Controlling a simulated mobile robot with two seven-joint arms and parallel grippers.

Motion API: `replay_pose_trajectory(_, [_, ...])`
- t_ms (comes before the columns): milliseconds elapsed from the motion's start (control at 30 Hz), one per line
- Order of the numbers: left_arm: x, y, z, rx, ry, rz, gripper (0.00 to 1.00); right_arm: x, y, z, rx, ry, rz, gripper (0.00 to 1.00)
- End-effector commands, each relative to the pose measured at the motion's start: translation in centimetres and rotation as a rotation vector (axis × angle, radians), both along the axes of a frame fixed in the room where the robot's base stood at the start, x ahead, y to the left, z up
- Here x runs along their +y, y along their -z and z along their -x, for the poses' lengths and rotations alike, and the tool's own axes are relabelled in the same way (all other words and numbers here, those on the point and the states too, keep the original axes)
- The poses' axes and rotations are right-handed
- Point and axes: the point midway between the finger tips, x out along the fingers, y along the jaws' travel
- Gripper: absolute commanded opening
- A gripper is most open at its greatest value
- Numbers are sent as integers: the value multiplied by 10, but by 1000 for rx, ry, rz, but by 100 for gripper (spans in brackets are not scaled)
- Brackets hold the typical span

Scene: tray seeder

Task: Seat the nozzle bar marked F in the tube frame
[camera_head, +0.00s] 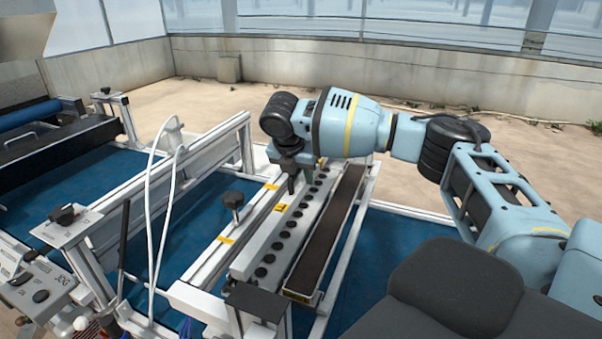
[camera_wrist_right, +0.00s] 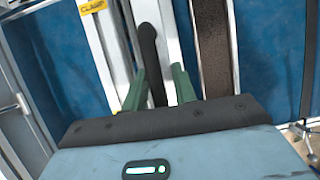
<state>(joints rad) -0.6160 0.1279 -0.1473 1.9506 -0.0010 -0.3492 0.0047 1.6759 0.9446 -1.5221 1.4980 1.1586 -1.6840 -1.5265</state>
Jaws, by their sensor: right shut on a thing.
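The nozzle bar (camera_head: 256,259) is a long pale bar with a row of black round nozzles and a yellow label whose letter looks like F but is turned. It lies lengthwise along pale rails of the frame (camera_head: 258,207); whether it is fully down I cannot tell. My right gripper (camera_head: 302,184) is over the bar's far part. In the right wrist view its green fingers (camera_wrist_right: 160,88) are closed around a black handle (camera_wrist_right: 149,55) beside a yellow CLAMP label (camera_wrist_right: 92,6). The fingers hide the handle's lower end. My left gripper is not in view.
A black knob (camera_head: 233,200) stands on the rail to the left. A dark brown strip (camera_head: 328,230) runs right of the bar. White hoses (camera_head: 157,210) arch at the left, near a control panel (camera_head: 38,290). Blue surface lies below the rails.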

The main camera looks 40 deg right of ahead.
Motion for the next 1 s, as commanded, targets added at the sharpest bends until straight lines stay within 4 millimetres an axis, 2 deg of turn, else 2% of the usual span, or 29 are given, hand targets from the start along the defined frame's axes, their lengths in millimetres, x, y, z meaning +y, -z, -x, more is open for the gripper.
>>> replay_pose_trajectory(33, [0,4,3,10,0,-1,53,2,18,3,32,-3,-4,0])
replay_pose_trajectory(667, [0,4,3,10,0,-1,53,3,23,3,31,-5,-6,0])
replay_pose_trajectory(700, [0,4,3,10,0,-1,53,2,23,3,32,-4,-4,32])
replay_pose_trajectory(867, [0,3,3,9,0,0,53,1,21,3,30,-2,-2,52])
replay_pose_trajectory(1000, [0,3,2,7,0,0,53,0,20,3,28,1,0,52])
